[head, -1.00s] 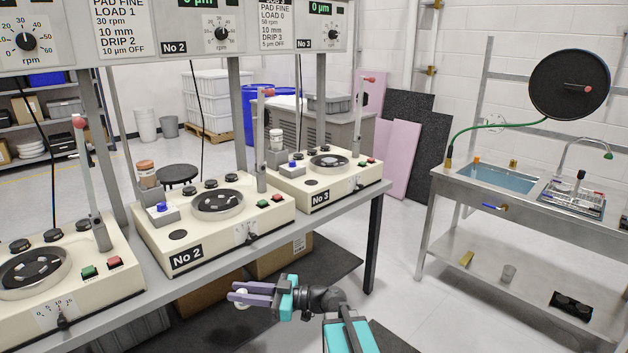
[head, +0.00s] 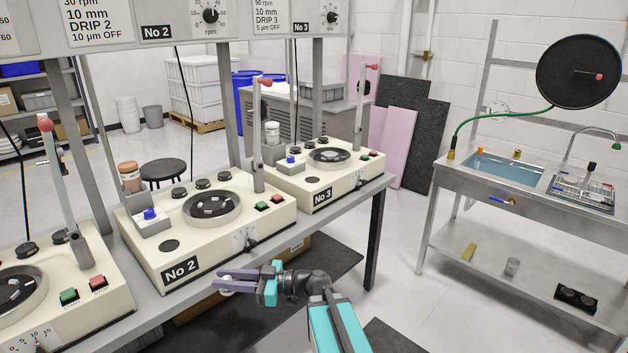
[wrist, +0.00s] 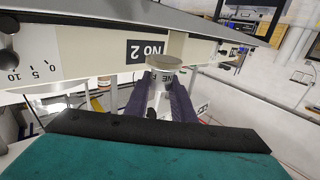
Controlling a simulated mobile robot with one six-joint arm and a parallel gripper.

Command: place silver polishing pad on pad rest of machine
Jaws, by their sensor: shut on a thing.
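My gripper (head: 222,285) is shut on a small silver-white round piece, which I take to be the silver polishing pad (head: 229,292). In the wrist view the pad (wrist: 165,63) shows between the dark fingers as a pale disc with partly readable lettering. The gripper is in front of the bench, near the front of the cream machine No 2 (head: 225,245). Machine No 2 has a flat black disc (head: 169,246) at its front left and a ringed turntable (head: 212,207). I cannot tell which part is the pad rest.
Machine No 3 (head: 328,178) stands to the right on the same grey bench, and another machine (head: 100,265) to the left. Upright posts and red-tipped levers rise between them. A steel sink bench (head: 455,180) stands at right. Open floor (head: 400,270) lies between the benches.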

